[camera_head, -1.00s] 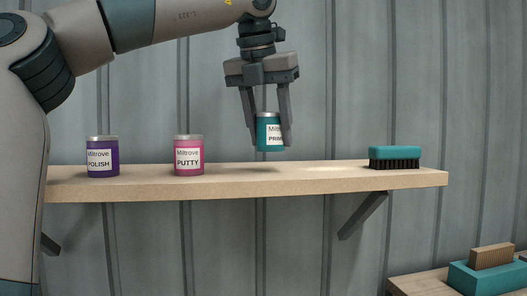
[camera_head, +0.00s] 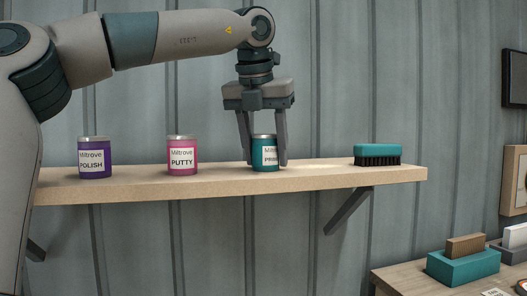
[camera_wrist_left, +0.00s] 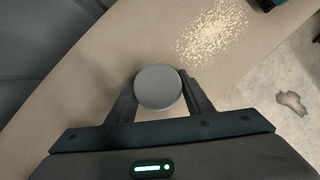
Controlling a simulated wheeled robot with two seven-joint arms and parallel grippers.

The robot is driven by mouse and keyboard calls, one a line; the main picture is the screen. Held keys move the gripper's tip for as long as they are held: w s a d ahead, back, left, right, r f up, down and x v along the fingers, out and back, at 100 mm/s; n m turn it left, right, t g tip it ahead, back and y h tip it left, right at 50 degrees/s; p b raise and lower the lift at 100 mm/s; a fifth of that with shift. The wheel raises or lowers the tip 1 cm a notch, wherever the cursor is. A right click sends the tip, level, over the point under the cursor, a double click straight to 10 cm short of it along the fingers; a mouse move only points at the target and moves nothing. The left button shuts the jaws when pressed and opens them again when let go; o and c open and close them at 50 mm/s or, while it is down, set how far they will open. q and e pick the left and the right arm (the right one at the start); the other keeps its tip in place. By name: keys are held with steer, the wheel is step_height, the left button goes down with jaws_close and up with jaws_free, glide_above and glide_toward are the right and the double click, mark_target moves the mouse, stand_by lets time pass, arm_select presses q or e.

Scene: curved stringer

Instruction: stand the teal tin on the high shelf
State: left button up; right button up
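The teal tin (camera_head: 264,153), with a white label and grey lid, is upright at the high shelf (camera_head: 225,184), between the pink tin and the brush. Its base appears to be at the shelf top; I cannot tell if it bears fully on it. My left gripper (camera_head: 266,161) points down with a finger on each side of the tin, shut on it. In the left wrist view the tin's round lid (camera_wrist_left: 158,87) sits between the fingertips (camera_wrist_left: 158,95). My right gripper is not in view.
A purple POLISH tin (camera_head: 94,158) and a pink PUTTY tin (camera_head: 182,156) stand to the left on the shelf. A teal brush (camera_head: 378,154) lies to the right, past a pale speckled patch (camera_wrist_left: 214,30).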

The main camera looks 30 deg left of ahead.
arm_select(q)
steer(key=shift+o, duration=1.1)
steer(key=shift+s, duration=0.25)
steer(key=shift+s+a+r, duration=0.1)
steer(key=shift+s+a, duration=0.05)
steer(key=shift+a, duration=0.05)
steer(key=shift+r, duration=0.2)
steer(key=shift+d+r, duration=0.1)
steer(key=shift+r, duration=0.15)
steer(key=v, duration=1.1)
steer(key=shift+s, duration=0.2)
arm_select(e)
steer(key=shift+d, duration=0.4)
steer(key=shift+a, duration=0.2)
